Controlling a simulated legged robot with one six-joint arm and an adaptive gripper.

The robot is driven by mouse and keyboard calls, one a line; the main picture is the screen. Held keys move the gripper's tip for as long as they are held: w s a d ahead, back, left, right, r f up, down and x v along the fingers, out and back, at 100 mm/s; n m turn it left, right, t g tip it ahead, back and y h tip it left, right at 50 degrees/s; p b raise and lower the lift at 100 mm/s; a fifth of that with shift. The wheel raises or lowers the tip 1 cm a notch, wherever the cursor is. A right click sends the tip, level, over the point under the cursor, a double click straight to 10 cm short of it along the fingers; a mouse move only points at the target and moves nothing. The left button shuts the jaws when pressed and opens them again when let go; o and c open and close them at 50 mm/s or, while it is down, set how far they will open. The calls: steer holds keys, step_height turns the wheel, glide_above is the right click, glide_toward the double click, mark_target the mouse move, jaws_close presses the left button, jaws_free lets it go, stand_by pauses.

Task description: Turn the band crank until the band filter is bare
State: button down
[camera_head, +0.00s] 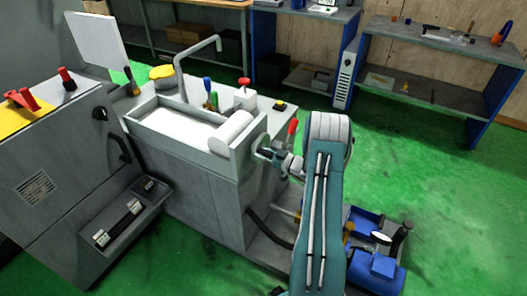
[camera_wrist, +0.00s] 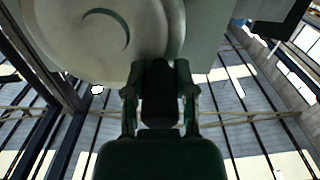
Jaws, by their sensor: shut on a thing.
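The band filter (camera_head: 140,118) is an open grey tray on top of a grey cabinet. A white sheet (camera_head: 175,128) covers the bed I can see, and a white roll (camera_head: 233,130) lies across its right end. The band crank is at the tray's right end wall, mostly hidden by my gripper and arm. My gripper (camera_head: 280,158) is beside that wall. In the wrist view its two fingers (camera_wrist: 160,95) are closed on a dark upright grip, the crank handle (camera_wrist: 160,85). The wheel-like pale shape above it cannot be clearly identified.
A bent grey pipe (camera_head: 180,68), green and blue handled tools (camera_head: 211,98) and a red-topped white container (camera_head: 244,95) stand behind the tray. A red handle (camera_head: 292,130) is close beside my arm. A blue unit (camera_head: 375,265) is on the floor at right. Green floor is open beyond.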

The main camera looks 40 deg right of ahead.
steer(key=shift+w+a+f+n, duration=0.1)
steer(key=shift+a+f+n, duration=0.15)
steer(key=shift+n, duration=0.15)
steer(key=shift+c, duration=2.1)
jaws_free()
steer(key=shift+w, duration=0.1)
steer(key=shift+d, duration=0.1)
steer(key=v, duration=1.2)
